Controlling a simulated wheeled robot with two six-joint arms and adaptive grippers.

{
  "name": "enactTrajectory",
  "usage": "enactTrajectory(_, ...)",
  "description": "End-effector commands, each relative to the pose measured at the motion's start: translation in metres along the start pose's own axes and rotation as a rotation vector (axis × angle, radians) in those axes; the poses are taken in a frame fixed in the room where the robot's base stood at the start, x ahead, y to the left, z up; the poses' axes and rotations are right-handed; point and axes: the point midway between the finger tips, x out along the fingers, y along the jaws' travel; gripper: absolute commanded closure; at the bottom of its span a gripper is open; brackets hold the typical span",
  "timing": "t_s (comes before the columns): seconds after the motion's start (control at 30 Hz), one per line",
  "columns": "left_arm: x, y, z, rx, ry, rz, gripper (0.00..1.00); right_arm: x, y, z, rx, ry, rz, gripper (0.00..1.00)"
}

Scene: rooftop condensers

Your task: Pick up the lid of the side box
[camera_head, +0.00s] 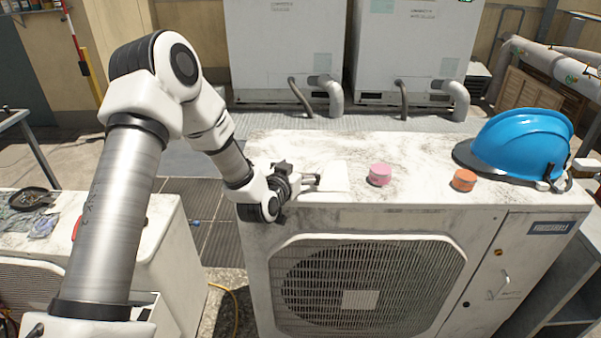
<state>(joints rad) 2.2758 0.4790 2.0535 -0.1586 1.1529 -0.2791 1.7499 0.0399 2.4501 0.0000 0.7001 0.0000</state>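A flat white plate (335,176), which may be the lid, lies on top of the middle condenser unit (400,150), near its front left edge. My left gripper (316,181) reaches in from the left, low over the unit's top, with its fingertips at the plate's left edge. The fingers are small and seen side-on, so I cannot tell whether they are open or shut on the plate. A small white box-like part (147,306) with a dark opening shows behind my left arm; I cannot tell if it is the side box. My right gripper is out of view.
A pink puck (380,174), an orange puck (464,180) and a blue hard hat (522,146) stand to the right on the unit's top. A lower white unit (178,245) stands at left. Two tall white cabinets (284,45) stand behind.

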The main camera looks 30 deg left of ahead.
Motion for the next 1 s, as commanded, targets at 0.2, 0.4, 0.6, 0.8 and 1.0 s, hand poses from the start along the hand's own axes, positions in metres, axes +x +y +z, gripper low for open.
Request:
enactTrajectory(0.2, 0.000, 0.000, 0.000, 0.000, 0.000, 0.000, 0.60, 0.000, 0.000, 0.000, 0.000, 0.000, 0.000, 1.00)
enactTrajectory(0.4, 0.000, 0.000, 0.001, 0.000, -0.002, 0.000, 0.60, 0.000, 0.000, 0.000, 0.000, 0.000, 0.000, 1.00)
enactTrajectory(0.6, -0.002, 0.000, -0.009, 0.000, 0.000, 0.001, 0.60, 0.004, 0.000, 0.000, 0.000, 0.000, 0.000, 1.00)
enactTrajectory(0.8, -0.009, 0.000, -0.036, -0.002, 0.004, 0.001, 0.60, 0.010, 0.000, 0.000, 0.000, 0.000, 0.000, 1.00)
enactTrajectory(1.0, -0.055, 0.001, -0.027, -0.006, -0.001, 0.000, 0.60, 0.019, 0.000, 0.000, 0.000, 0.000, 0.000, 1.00)
